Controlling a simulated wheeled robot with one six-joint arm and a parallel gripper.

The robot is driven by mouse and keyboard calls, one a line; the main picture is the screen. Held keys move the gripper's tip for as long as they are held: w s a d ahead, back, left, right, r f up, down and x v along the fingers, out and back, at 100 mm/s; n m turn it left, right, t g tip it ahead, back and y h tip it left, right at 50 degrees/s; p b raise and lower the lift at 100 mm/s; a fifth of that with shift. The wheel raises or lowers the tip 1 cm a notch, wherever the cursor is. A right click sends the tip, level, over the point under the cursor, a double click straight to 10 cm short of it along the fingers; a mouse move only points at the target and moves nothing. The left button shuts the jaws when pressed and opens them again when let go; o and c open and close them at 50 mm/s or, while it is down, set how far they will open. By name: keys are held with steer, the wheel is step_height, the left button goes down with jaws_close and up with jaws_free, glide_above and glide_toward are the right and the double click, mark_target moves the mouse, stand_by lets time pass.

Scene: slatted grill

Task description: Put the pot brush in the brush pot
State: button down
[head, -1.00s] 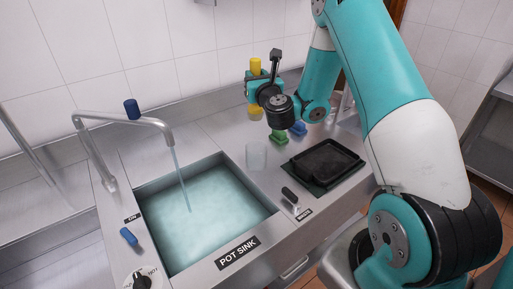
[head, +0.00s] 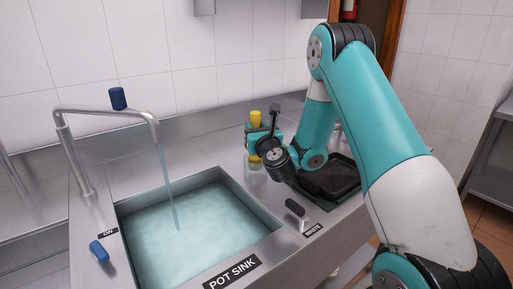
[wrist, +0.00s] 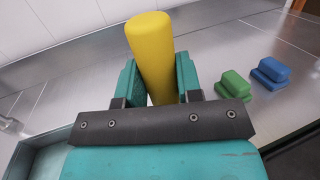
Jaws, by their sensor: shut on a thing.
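The pot brush (head: 256,119) shows as a yellow upright cylinder, and it also fills the middle of the wrist view (wrist: 153,55). My gripper (head: 256,138) is shut on it, with a teal finger on each side in the wrist view (wrist: 160,82). Its lower yellow end shows below my gripper in the head view. A clear, pale cup, which looks like the brush pot (head: 255,176), stands on the steel counter directly below that end. I cannot tell whether the brush's lower end is inside the cup or above it. The cup is not visible in the wrist view.
The pot sink (head: 200,225) holds water, with a running tap (head: 110,111) above it. A black tray (head: 330,181) lies right of the cup, near a dark waste lever (head: 295,208). Green (wrist: 235,84) and blue (wrist: 271,72) blocks sit on the counter behind.

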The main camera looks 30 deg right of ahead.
step_height(320, 180, down, 4)
steer(key=b, duration=0.3)
steer(key=shift+r, duration=0.15)
steer(key=c, duration=1.2)
jaws_free()
steer(key=shift+f, duration=0.2)
steer(key=o, duration=0.4)
